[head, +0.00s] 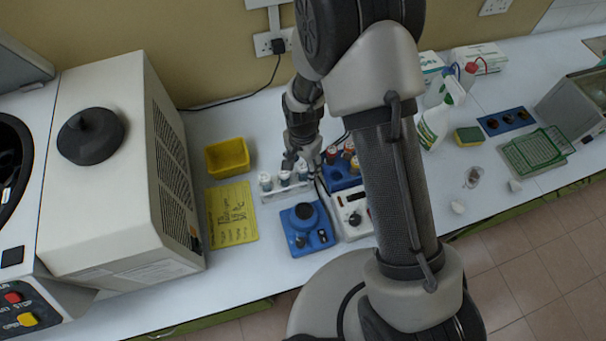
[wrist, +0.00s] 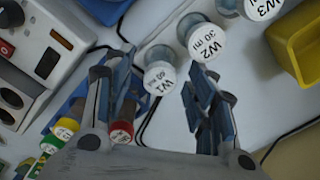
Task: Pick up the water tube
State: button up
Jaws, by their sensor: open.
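Water tubes with white caps stand in a clear rack (head: 285,190) on the bench. My gripper (head: 291,163) is over the rack in the head view, partly hidden by my arm. In the wrist view my gripper (wrist: 158,88) is open, with one finger on each side of the W1 cap. W2 is just beyond the right finger. I cannot tell whether either finger touches W1.
A blue rack (head: 338,180) with red- and yellow-capped tubes is close to the right. A blue device (head: 307,228) and a white device (head: 352,213) stand in front. A yellow bin (head: 228,158) and yellow note (head: 232,213) are left. A large white machine (head: 115,165) stands further left.

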aim_at(303, 175)
jog(key=shift+f, duration=1.55)
jog(key=shift+c, duration=0.2)
jog(key=c, duration=1.2)
grip_shut()
